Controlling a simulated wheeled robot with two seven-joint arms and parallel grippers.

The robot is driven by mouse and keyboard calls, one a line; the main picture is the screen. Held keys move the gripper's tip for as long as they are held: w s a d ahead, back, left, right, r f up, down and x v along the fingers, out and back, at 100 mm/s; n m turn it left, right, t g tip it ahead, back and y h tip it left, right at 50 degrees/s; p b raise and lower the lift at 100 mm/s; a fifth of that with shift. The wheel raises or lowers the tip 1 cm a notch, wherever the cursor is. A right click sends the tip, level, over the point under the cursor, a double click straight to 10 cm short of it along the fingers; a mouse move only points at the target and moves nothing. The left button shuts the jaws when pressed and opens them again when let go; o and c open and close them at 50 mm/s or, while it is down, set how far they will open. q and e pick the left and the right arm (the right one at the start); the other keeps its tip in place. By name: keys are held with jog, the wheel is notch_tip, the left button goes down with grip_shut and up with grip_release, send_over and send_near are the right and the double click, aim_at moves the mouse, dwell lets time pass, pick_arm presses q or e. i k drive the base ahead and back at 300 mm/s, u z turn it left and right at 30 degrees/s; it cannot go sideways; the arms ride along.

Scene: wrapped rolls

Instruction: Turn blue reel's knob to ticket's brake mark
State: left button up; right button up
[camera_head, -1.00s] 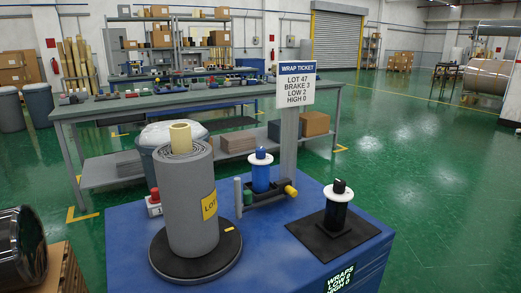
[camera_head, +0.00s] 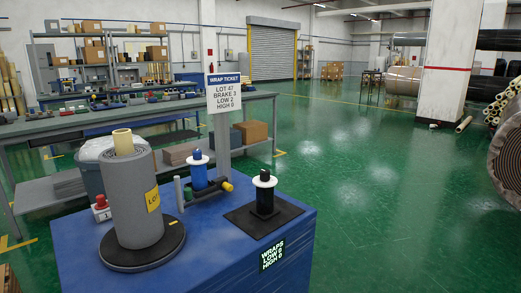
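The blue reel (camera_head: 198,174) stands upright at the back of the blue-topped station, with a white disc and a blue knob (camera_head: 197,154) on top. The knob's setting is too small to read. A yellow-ended bar (camera_head: 227,186) and a grey post (camera_head: 178,190) stand beside it. The wrap ticket (camera_head: 225,93) on a grey post reads LOT 47, BRAKE 3, LOW 2, HIGH 0. A second reel with a black top (camera_head: 265,190) stands on a black square plate (camera_head: 263,219). Neither of my grippers is in view.
A grey wrapped roll (camera_head: 133,195) with a LOT label stands on a black turntable (camera_head: 142,253). A red button box (camera_head: 101,208) is at its left. A display (camera_head: 272,255) reads WRAPS LOW 0, HIGH 0. A long workbench (camera_head: 140,116) stands behind; green floor to the right is open.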

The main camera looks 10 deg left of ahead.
aim_at(197, 154)
jog(key=z, duration=0.6)
jog(key=i, duration=1.1)
jog(key=u, duration=1.7)
